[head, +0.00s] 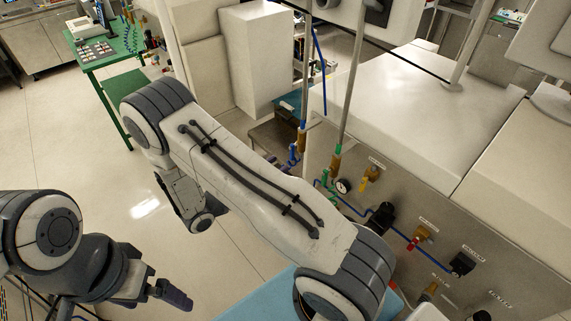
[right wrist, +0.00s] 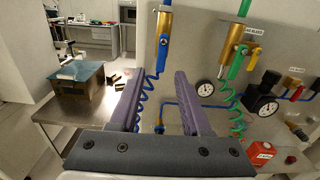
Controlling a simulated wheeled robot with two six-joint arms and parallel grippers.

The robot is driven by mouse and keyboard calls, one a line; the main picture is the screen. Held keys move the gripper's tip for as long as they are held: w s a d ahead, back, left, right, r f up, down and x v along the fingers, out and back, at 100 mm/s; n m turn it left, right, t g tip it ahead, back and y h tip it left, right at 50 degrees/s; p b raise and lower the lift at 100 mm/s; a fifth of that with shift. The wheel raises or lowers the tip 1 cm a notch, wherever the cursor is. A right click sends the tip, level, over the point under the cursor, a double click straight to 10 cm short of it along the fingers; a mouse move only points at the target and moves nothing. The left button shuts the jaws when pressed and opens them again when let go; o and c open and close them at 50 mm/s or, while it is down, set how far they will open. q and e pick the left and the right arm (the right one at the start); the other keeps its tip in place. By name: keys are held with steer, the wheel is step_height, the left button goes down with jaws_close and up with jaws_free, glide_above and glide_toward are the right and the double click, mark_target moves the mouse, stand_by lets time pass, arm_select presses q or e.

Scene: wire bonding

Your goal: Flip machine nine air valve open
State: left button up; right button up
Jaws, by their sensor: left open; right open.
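Several valves are in view, and I cannot read which belongs to machine nine. In the right wrist view a brass valve (right wrist: 165,24) with a blue lever (right wrist: 162,52) hangs above and between my right gripper's fingers. The lever points down along the pipe. A red-handled valve (head: 417,239) is on the panel. My left gripper (head: 168,293) is open and empty at lower left.
The grey panel (head: 470,225) carries a gauge (head: 343,186), black regulators (head: 381,217) and blue tubing. Blue and green coiled hoses (right wrist: 237,112) hang near my right gripper. A metal table (right wrist: 72,122) with a box stands left. The floor (head: 60,130) at left is clear.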

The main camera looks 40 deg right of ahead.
steer(key=shift+s+a+b, duration=0.2)
steer(key=shift+a+b, duration=0.75)
steer(key=shift+a, duration=1.75)
